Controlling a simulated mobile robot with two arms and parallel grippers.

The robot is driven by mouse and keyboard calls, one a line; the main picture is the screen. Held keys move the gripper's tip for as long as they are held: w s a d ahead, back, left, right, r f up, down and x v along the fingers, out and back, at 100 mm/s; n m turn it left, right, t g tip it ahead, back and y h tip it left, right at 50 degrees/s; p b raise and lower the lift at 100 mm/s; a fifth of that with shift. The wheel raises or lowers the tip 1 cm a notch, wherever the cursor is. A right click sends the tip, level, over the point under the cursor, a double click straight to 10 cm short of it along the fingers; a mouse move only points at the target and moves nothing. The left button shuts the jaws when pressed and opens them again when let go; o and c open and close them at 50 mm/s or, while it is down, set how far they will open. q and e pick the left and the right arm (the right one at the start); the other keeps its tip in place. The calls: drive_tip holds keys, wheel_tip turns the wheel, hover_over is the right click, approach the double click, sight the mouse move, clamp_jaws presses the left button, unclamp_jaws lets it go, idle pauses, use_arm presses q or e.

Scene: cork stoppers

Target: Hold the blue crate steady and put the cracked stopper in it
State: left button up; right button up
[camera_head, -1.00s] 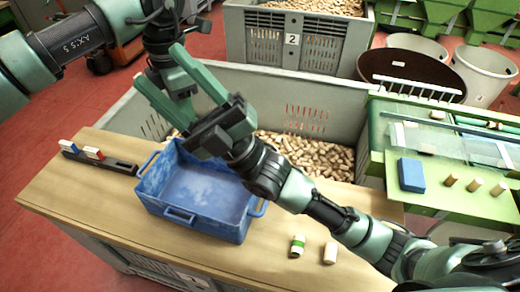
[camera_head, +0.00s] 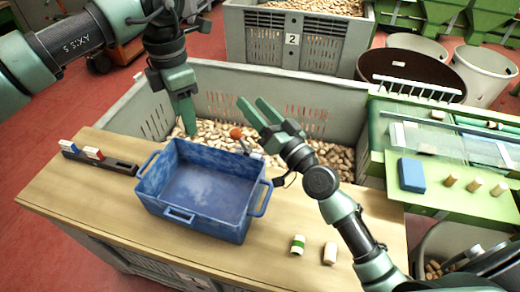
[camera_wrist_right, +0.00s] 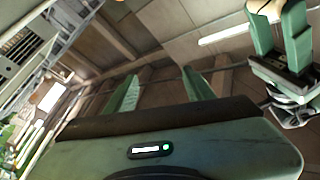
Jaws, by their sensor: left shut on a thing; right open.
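The blue crate (camera_head: 205,216) stands upright and empty on the wooden table. My left gripper (camera_head: 188,128) points down just over the crate's back left rim. In the right wrist view my left gripper (camera_wrist_right: 278,22) is shut on a beige stopper (camera_wrist_right: 268,8); no crack can be made out on it. In the head view the fingers hide this stopper. My right gripper (camera_head: 252,110) is open and empty, raised behind the crate's right side; its fingers also show in the right wrist view (camera_wrist_right: 160,88). No gripper visibly touches the crate.
A dark rack (camera_head: 120,164) lies left. Behind is a grey bin of corks (camera_head: 340,160).

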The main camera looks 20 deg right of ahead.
drive_tip(key=s+f+m+g+y, duration=0.2)
drive_tip(key=s+f+m+g, duration=0.15)
drive_tip(key=f, duration=0.65)
drive_tip(key=x, duration=1.1)
drive_tip(key=shift+a+f+n, duration=0.35)
drive_tip(key=shift+a+f, duration=0.1)
clamp_jaws()
